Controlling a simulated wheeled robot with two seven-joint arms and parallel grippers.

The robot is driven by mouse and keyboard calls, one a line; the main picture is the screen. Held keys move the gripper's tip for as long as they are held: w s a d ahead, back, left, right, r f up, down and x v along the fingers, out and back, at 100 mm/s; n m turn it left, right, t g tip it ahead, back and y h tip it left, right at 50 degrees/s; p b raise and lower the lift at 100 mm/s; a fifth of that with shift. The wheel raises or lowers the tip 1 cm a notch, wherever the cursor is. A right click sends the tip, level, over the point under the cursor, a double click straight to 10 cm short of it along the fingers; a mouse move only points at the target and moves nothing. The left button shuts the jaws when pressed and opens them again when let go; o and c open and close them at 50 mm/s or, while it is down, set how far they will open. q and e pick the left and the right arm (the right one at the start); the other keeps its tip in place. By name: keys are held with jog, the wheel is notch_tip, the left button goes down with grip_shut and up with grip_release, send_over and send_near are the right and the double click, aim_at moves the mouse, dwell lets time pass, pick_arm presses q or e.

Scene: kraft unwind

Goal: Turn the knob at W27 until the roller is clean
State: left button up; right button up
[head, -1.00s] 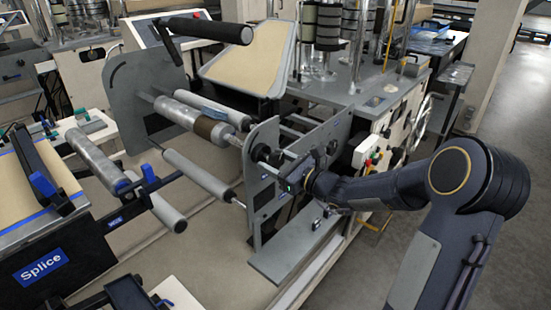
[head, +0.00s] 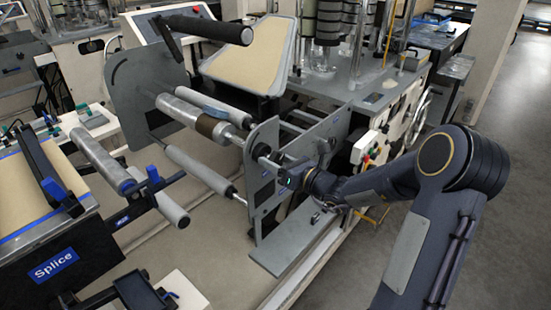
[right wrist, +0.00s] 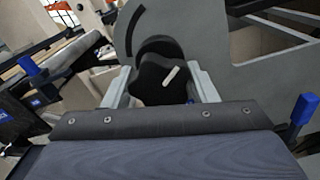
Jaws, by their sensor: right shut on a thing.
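The roller (head: 185,110) is a grey-silver cylinder between two grey side plates in the head view. A brown band (head: 208,126) wraps it near its right end, with a bluish strip just beyond it. My right gripper (head: 275,165) is at the outer side of the right plate, at the roller's shaft end. In the right wrist view, a black lobed knob (right wrist: 153,82) with a white mark sits between the two pale fingers of my right gripper (right wrist: 160,88), which are shut on it. No W27 label is readable. My left gripper is not in view.
A grey side plate (head: 262,190) stands close to my right gripper. A lower roller (head: 195,168) runs below the main one. A black-handled bar (head: 210,28) sticks out above. The Splice table (head: 35,225) is at left. Open floor lies at right.

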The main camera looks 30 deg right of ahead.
jog(key=shift+m+p, duration=1.85)
jog(key=shift+m, duration=0.35)
jog(key=shift+f, duration=0.1)
jog(key=o, duration=1)
jog(key=p+v, duration=0.1)
jog(key=v, duration=0.6)
jog(key=shift+a, duration=0.1)
